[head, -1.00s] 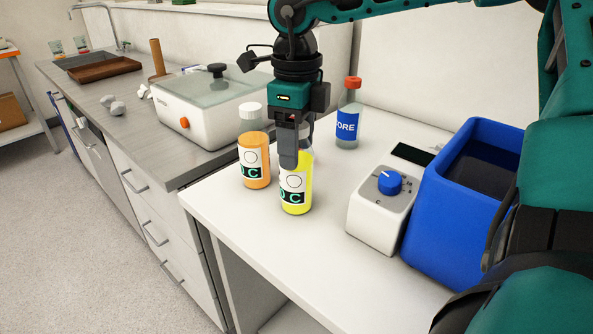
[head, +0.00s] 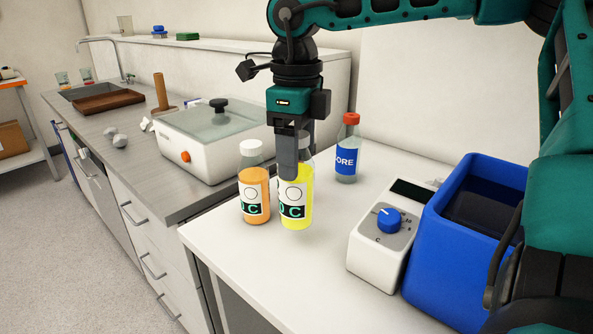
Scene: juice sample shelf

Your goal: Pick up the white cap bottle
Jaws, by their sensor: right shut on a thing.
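My right gripper (head: 296,160) points down and is shut on a bottle of yellow liquid (head: 297,205) with a white label. It holds the bottle upright, a little above the white table; the fingers hide most of its top, so I cannot tell its cap colour. A bottle of orange liquid with a white cap (head: 253,190) stands on the table just left of it. A clear bottle with a red cap and blue label (head: 347,155) stands behind to the right. My left gripper is not in view.
A white device with a blue knob (head: 382,240) and a blue bin (head: 440,245) stand at the right. A white box with a glass lid (head: 205,140) sits on the grey counter (head: 135,180) at the left. The table front is clear.

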